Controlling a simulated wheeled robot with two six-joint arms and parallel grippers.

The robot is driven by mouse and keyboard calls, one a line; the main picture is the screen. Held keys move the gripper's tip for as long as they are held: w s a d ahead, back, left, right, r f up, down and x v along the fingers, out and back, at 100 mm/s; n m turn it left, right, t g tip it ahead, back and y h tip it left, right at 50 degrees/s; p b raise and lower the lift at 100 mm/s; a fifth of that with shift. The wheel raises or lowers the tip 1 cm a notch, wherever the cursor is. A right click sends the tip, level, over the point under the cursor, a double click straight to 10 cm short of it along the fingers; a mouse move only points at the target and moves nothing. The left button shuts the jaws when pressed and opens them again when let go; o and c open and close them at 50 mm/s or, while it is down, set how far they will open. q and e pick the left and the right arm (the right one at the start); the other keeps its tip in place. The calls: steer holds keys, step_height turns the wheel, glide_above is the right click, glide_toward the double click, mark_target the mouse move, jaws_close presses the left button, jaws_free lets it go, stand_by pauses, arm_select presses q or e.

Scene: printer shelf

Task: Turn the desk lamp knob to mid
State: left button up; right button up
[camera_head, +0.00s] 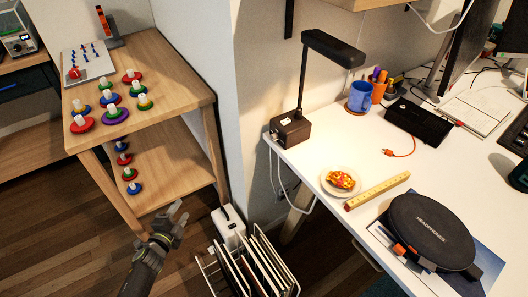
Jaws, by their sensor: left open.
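The desk lamp (332,50) has a dark flat head on a thin upright post and a brown box base (293,129) at the left corner of the white desk. A small pale knob (274,135) shows on the left face of the base. A light patch falls on the desk near the lamp. My left gripper (177,213) is open and empty, low over the floor, well to the left of and below the lamp base, apart from everything. My right gripper is out of view.
A wooden shelf (170,76) with colored ring pieces stands left. A wire file rack (250,265) and white box (228,225) sit below the desk corner. A plate of food (328,182), ruler (376,191), headphone case (432,230), and blue mug (359,96) are on the desk.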

arm_select(q)
steer(key=w+d+r+m+t+h+b, duration=0.1)
steer(key=w+d+r+m+h+b, duration=0.6)
steer(key=r+m, duration=0.3)
steer(key=m+g+h+b, duration=0.45)
steer(key=m+b, duration=0.35)
steer(key=m, duration=0.9)
glide_toward(272, 138)
steer(key=shift+g, duration=0.35)
steer(key=b+x, duration=0.1)
steer(key=x, duration=0.2)
steer(key=b+x, duration=0.1)
steer(key=x, duration=0.2)
steer(key=shift+w+d+r, duration=0.25)
steer(key=shift+w, duration=0.1)
steer(key=shift+w+d, duration=0.35)
steer(key=shift+d, duration=0.25)
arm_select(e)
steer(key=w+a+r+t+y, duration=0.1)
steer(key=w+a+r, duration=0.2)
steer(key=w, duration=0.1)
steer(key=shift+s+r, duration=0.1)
arm_select(q)
steer(key=c, duration=0.9)
jaws_close()
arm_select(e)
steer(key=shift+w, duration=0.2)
